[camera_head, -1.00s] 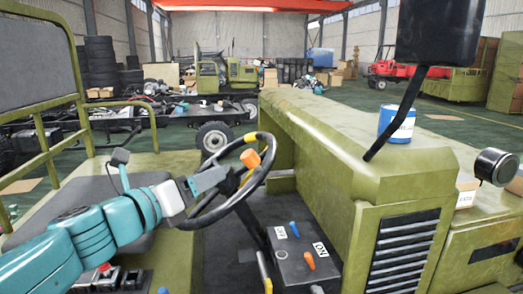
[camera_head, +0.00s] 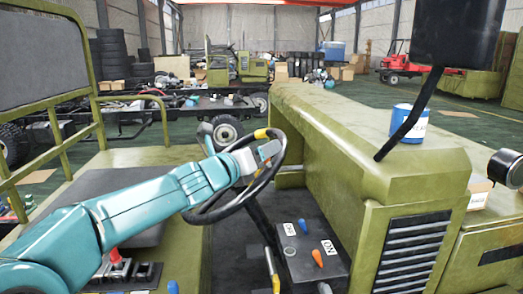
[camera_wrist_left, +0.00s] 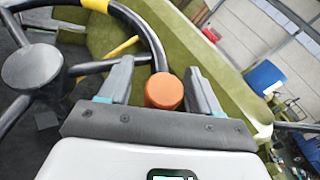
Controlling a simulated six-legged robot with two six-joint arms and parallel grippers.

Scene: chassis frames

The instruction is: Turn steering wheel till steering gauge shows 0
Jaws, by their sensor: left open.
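The steering wheel (camera_head: 246,196) has a black rim with a yellow section at its far top in the head view. Its hub and spokes show at the left of the left wrist view (camera_wrist_left: 32,76). An orange knob (camera_wrist_left: 164,90) sits at the rim, between the fingers of my left gripper (camera_wrist_left: 158,70). The fingers are open, with a gap beside the knob. I cannot make out a steering gauge. My right gripper is out of view.
A dark control panel (camera_head: 309,258) with blue and orange knobs lies right of the wheel. The green hood (camera_head: 345,140) carries a blue can (camera_head: 407,124). A black seat (camera_head: 120,200) is on the left, under my left arm. A red lever (camera_head: 114,255) stands at the lower left.

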